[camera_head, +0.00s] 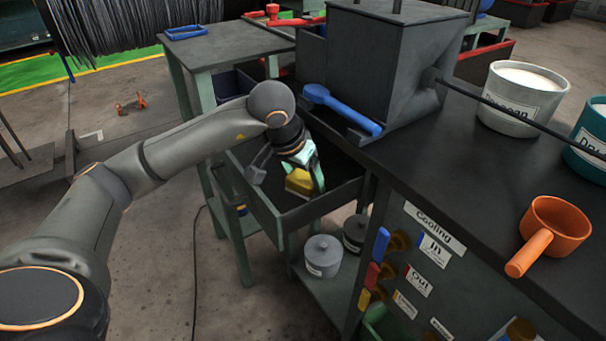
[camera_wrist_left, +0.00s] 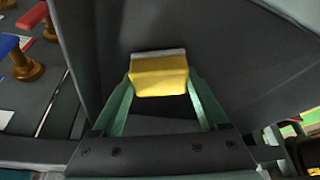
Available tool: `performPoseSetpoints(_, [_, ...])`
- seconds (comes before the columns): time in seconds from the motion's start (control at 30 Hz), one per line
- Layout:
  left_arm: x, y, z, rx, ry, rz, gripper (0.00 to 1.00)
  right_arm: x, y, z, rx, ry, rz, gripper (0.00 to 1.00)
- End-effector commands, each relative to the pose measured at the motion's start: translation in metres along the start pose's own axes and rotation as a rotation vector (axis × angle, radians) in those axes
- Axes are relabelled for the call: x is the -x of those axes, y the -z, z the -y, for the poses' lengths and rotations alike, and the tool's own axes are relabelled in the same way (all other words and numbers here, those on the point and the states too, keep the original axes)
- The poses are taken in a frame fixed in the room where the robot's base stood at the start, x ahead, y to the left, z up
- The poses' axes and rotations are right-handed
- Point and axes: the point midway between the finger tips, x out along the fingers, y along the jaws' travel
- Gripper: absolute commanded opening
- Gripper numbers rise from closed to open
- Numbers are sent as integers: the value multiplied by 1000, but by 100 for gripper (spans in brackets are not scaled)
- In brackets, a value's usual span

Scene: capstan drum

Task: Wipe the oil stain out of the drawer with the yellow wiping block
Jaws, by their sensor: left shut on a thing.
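The yellow wiping block (camera_head: 299,181) is in the open dark drawer (camera_head: 262,200), between the fingers of my left gripper (camera_head: 306,174). In the left wrist view the block (camera_wrist_left: 160,76) sits between the two green fingertips (camera_wrist_left: 160,84), and a thin grey layer shows along its far edge. My left gripper is shut on the block, over the drawer's floor. I cannot tell whether the block touches the floor. No oil stain can be made out on the visible part of the floor. My right gripper is not in view.
An orange pot (camera_head: 553,229) and labelled buckets (camera_head: 521,95) are on the right. Grey lidded pots (camera_head: 323,255) stand below the drawer.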

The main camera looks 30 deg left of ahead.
Motion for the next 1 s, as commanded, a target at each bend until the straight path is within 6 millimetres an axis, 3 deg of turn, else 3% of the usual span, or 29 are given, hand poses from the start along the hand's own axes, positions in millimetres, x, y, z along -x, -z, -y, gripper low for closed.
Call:
performPoseSetpoints(0.43, [48,21,0,1,1,-7,25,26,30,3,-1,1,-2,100])
performPoseSetpoints(0.83, [52,23,1,2,1,-9,25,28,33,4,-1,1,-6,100])
performPoseSetpoints(1.0, [62,28,1,2,2,-12,25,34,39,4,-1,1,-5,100])
